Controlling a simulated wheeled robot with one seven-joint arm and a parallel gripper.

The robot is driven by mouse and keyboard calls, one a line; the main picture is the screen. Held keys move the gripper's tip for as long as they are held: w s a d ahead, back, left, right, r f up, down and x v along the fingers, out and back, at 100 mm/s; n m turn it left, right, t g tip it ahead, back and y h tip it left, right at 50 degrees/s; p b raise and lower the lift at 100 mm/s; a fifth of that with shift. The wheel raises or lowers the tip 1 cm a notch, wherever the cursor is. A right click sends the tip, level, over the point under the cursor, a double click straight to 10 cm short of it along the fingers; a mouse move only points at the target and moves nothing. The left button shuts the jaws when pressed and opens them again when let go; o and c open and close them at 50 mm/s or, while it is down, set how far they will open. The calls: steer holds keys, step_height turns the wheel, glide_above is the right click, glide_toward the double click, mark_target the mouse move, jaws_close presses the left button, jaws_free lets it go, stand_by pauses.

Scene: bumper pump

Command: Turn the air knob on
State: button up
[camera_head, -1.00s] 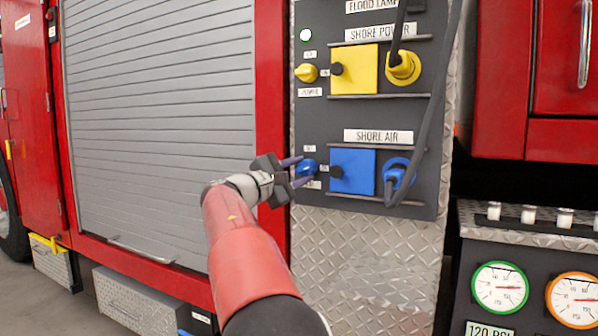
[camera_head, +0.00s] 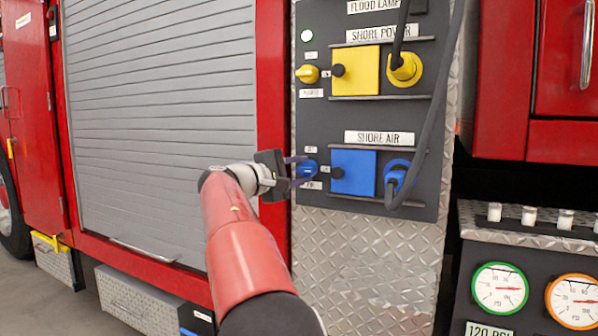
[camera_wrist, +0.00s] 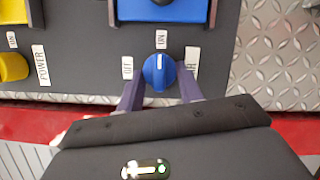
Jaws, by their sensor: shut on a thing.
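The blue round air knob (camera_head: 308,169) is on the dark panel, left of the blue square cover under the SHORE AIR label. In the wrist view the knob (camera_wrist: 159,73) shows a white line pointing up at the ON label (camera_wrist: 161,39). The OFF label (camera_wrist: 127,67) is to its left. My gripper (camera_head: 301,171) is shut on the knob, one dark finger on each side. In the wrist view the fingers (camera_wrist: 159,88) flank the knob's lower part, and the right finger partly hides a third label.
The yellow knob (camera_head: 307,74) and yellow cover (camera_head: 368,70) are above. A blue plug (camera_head: 397,176) with a thick black cable hangs at right. A grey roller shutter (camera_head: 155,110) is at left. Gauges (camera_head: 499,288) stand lower right.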

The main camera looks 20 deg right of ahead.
steer(key=shift+f, duration=0.1)
steer(key=o, duration=1)
steer(key=v, duration=0.7)
steer(key=shift+a+b, duration=0.4)
steer(key=shift+s, duration=0.15)
